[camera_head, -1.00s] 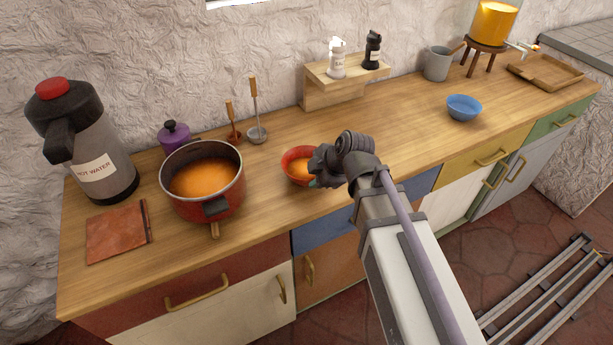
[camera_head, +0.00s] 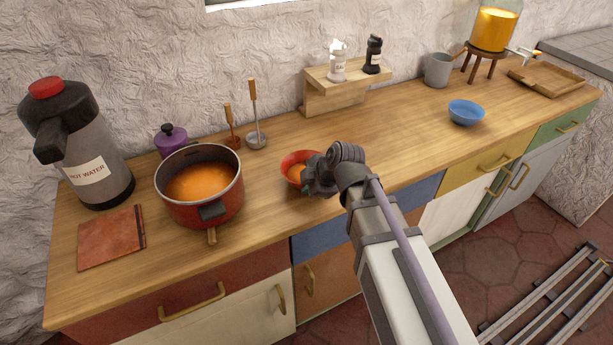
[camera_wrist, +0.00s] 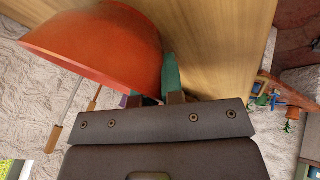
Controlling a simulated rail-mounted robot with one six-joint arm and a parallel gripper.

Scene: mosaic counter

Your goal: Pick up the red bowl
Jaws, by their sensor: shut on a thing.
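In the head view my gripper (camera_head: 312,180) hides the right part of the bowl. I cannot tell whether the bowl rests on the wood or is slightly above it.
A red pot (camera_head: 205,205) of orange soup stands left of the bowl. A shelf (camera_head: 345,90) holds two shakers. A blue bowl (camera_head: 466,112) sits to the right. The counter between is clear.

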